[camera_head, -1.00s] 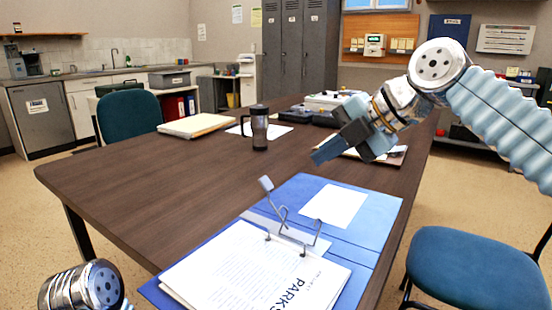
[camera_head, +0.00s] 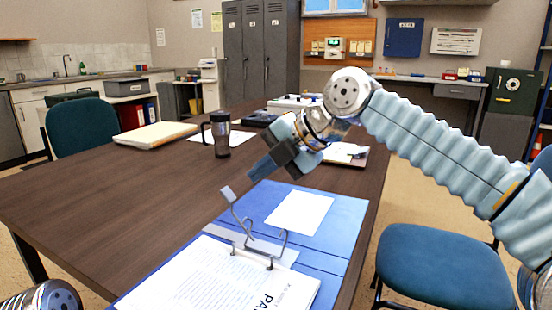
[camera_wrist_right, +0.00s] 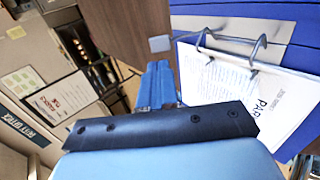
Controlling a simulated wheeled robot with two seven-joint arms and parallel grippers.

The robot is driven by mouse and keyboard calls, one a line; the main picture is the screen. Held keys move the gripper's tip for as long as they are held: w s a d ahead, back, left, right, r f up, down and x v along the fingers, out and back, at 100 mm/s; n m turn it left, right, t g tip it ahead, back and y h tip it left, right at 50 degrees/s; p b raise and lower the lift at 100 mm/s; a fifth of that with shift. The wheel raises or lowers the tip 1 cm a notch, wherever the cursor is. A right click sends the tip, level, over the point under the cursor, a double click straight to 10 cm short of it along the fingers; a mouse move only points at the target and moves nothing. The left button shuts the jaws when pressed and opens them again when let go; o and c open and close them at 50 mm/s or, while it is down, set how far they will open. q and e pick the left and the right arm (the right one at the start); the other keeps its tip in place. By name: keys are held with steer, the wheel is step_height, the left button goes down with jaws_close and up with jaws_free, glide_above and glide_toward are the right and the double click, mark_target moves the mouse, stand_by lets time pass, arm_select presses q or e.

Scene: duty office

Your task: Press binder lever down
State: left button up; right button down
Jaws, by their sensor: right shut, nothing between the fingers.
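A blue binder (camera_head: 345,212) lies open on the dark wooden table, with printed sheets (camera_head: 205,280) on its near side and a white sheet (camera_head: 299,212) on its far cover. Its metal lever (camera_head: 229,195) stands raised above the ring mechanism, with a flat light tab at its top. My right gripper (camera_head: 256,176) is shut and empty, just above and to the right of the lever tab, apart from it. In the right wrist view the shut fingers (camera_wrist_right: 157,84) point toward the table edge, and the lever tab (camera_wrist_right: 160,44) is beside them. My left gripper is not visible; only part of that arm shows at lower left.
A dark travel mug (camera_head: 220,135), a stack of paper (camera_head: 156,135) and a clipboard (camera_head: 345,153) are on the table beyond the binder. A blue chair (camera_head: 440,262) stands at the right. The left part of the table (camera_head: 100,200) is clear.

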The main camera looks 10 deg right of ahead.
mark_target(229, 194)
steer(key=x, duration=0.7)
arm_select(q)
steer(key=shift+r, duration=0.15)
